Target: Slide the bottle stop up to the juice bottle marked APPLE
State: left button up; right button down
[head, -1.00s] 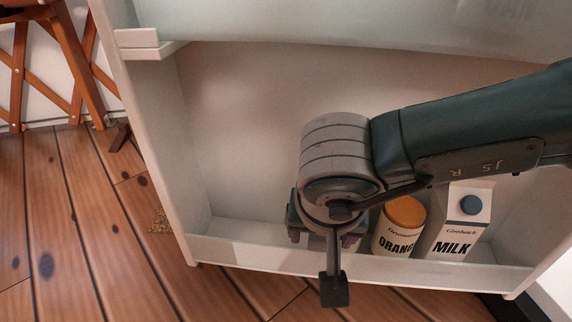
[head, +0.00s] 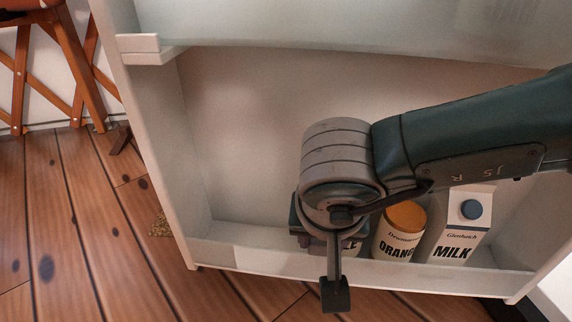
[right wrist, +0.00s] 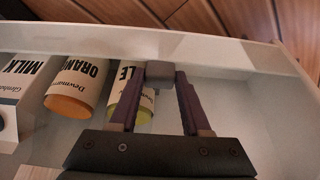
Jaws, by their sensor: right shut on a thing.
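The bottle stop (right wrist: 160,73), a small grey block, is between the fingertips of my right gripper (right wrist: 160,82) in the right wrist view, close to the shelf's front wall. My right gripper (head: 322,243) is shut on it; in the head view the wrist hides the stop. The APPLE bottle (right wrist: 126,82) is just left of the stop in the wrist view, its label showing only "LE". One finger partly covers the bottle, and I cannot tell whether stop and bottle touch. In the head view a sliver of its label (head: 353,247) shows beside the gripper. My left gripper is not in view.
The ORANGE bottle (head: 405,219) and the MILK carton (head: 459,236) stand beside the APPLE bottle in the same white door shelf (head: 245,256). The shelf is empty on the head view's left side. A wooden floor lies beyond.

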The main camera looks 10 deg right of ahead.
dwell(0.7)
jog(key=shift+w+a+f+b, duration=0.15)
jog(key=shift+w+a+b, duration=0.05)
jog(key=shift+a+b, duration=0.4)
jog(key=shift+w+a, duration=0.1)
jog(key=shift+a, duration=0.15)
jog(key=shift+c, duration=1.8)
grip_release()
jog(key=p+v, duration=0.7)
jog(key=v, duration=0.3)
jog(key=shift+p, duration=0.4)
